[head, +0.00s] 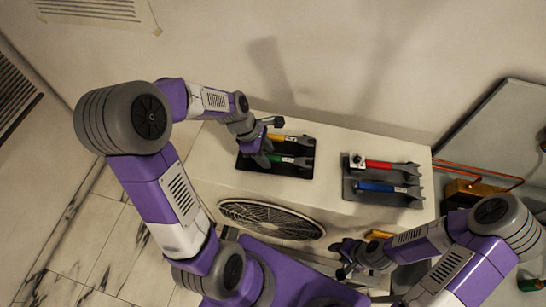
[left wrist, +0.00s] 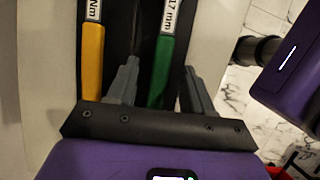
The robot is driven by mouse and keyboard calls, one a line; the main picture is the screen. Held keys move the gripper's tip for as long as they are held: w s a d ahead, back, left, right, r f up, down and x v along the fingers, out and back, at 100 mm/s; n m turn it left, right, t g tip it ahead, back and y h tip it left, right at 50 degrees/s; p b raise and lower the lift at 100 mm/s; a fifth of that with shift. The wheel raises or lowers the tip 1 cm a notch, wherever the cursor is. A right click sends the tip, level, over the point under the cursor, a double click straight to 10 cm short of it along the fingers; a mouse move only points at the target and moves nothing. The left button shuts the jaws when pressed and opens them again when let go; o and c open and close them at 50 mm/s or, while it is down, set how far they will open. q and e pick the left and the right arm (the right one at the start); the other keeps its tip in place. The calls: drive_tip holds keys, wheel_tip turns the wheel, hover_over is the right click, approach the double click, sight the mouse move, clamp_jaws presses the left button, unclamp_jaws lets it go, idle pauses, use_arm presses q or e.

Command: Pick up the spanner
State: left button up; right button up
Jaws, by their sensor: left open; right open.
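A green-handled spanner (head: 290,160) labelled "17 mm" lies in the black left tray (head: 306,173). A yellow-handled tool (head: 278,138), with a label ending in "Nm", lies beside it. My left gripper (head: 266,152) is over the tray's left end. In the left wrist view my open left gripper (left wrist: 161,82) has one finger on each side of the green handle (left wrist: 161,80); I cannot tell whether they touch it. The yellow handle (left wrist: 92,60) is outside the fingers, to the left. My right gripper (head: 345,258) is open and empty, low in the head view.
A second dark tray (head: 411,202) to the right holds a red-handled tool (head: 379,165) and a blue-handled tool (head: 376,187). Both trays stand on a pale unit with a round fan grille (head: 272,218). An orange pipe (head: 478,171) runs at the right.

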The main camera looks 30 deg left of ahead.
use_arm(q)
drive_tip(key=shift+f, duration=0.2)
idle(0.7)
clamp_jaws()
